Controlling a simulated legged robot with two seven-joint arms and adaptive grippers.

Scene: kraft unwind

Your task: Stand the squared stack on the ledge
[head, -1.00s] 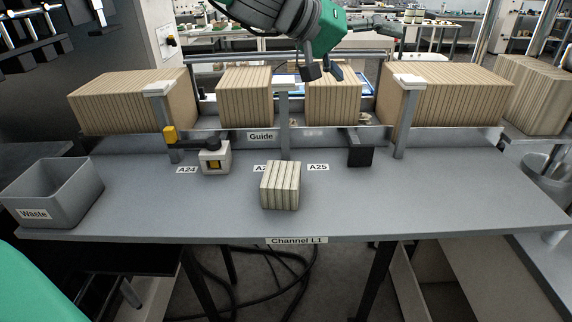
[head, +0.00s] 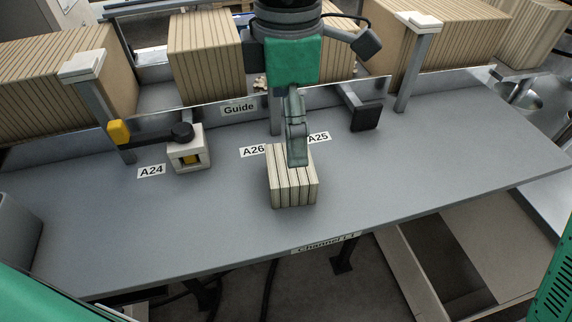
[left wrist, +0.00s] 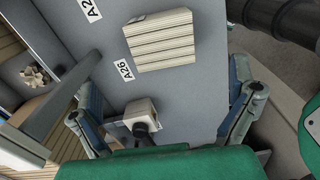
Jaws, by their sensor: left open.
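The squared stack (head: 291,186) is a small pale block of several upright layers with dark lines between them. It stands on the grey table in front of the A26 and A25 labels, and it also shows in the left wrist view (left wrist: 160,40). My left gripper (head: 297,160) is over the stack's back edge in the head view and hides part of it; contact cannot be told. In the left wrist view its fingers (left wrist: 165,90) are wide apart with nothing held. Behind the Guide strip (head: 238,109), a raised ledge (head: 150,99) bears large brown striped blocks. My right gripper is out of view.
A black block (head: 366,117) on an arm and grey posts (head: 411,80) stand along the guide. The table front and right are clear.

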